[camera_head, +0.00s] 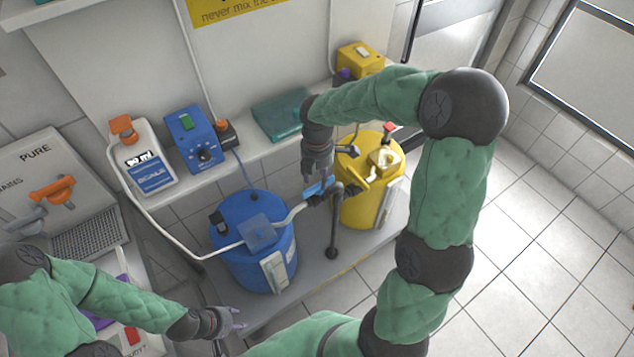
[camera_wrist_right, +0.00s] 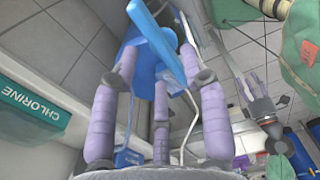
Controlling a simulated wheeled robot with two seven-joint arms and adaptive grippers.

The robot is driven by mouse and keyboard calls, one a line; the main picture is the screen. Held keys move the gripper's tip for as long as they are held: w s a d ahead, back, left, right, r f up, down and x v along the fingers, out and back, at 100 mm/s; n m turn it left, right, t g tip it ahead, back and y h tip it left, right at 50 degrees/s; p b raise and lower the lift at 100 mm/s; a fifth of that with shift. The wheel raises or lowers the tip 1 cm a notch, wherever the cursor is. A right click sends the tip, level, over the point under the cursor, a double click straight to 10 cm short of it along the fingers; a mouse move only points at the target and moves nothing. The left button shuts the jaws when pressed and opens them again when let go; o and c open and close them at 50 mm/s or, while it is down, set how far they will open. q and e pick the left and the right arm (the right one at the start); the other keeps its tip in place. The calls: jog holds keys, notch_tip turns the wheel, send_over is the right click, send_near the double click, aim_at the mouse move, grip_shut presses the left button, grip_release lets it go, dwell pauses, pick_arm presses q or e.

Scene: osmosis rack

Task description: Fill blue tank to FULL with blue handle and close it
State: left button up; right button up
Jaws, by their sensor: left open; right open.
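The blue tank (camera_head: 252,268) stands on the low grey shelf, with a light level strip (camera_head: 274,272) on its front; I cannot read its level. The blue handle (camera_head: 319,187) sits on the valve of the grey pipe to the right of the tank. My right gripper (camera_head: 318,172) is just above the handle. In the right wrist view, the blue handle (camera_wrist_right: 158,38) lies between and beyond the open fingers of my right gripper (camera_wrist_right: 160,70); I cannot tell whether they touch it. My left gripper (camera_head: 232,320) is open and empty, below and left of the tank.
A yellow tank (camera_head: 368,205) stands right of the pipe stand (camera_head: 333,235). The upper shelf holds a white bottle (camera_head: 143,157), a blue control box (camera_head: 194,140) and a green box (camera_head: 281,114). The tiled floor (camera_head: 540,250) at right is clear.

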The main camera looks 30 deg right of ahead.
aim_at(318, 187)
jog(key=shift+f, duration=1.45)
grip_shut()
jog(key=m, duration=0.4)
jog(key=shift+d+m, duration=0.1)
jog(key=shift+m, duration=0.2)
jog(key=m, duration=0.4)
jog(key=shift+s+d+m, duration=0.1)
jog(key=shift+m, duration=0.2)
jog(key=m, duration=0.4)
jog(key=shift+m, duration=0.3)
jog(key=m+b, duration=0.1)
jog(key=m, duration=0.4)
jog(key=shift+s, duration=0.15)
